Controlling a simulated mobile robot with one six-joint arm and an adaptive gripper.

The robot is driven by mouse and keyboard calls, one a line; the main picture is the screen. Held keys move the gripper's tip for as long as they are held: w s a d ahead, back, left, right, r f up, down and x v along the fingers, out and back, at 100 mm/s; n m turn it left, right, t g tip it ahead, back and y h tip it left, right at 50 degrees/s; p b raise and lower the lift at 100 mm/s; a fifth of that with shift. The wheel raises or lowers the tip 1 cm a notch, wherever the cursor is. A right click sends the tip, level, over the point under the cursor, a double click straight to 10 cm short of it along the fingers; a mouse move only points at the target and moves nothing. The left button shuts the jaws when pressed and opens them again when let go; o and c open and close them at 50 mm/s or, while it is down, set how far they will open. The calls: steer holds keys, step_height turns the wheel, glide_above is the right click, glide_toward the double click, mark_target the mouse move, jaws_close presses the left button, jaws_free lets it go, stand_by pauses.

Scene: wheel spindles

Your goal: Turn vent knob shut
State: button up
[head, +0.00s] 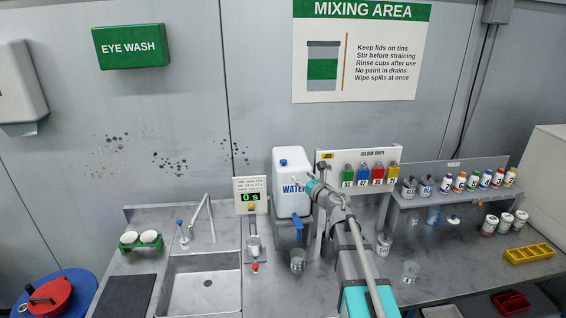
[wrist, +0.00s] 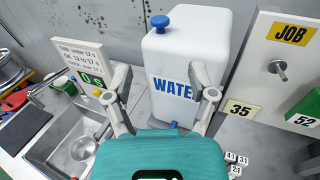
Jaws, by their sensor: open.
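In the wrist view the container (wrist: 185,70) fills the upper middle. A blue vent knob (wrist: 159,22) sits on its top, and it shows in the head view (head: 283,162) too. Whether the knob is shut I cannot tell. A blue tap (head: 298,229) is low on its front, partly hidden in the wrist view. My gripper (wrist: 165,82) is open and empty, its fingers spread in front of the container. The knob is beyond the fingertips, apart from them.
A timer display (head: 250,195) stands left of the container. A sink (head: 202,285) lies further left. A clear cup (head: 297,260) stands below the tap. The space above the container is clear.

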mark_target(285, 163)
steer(key=x, duration=1.3)
jaws_close()
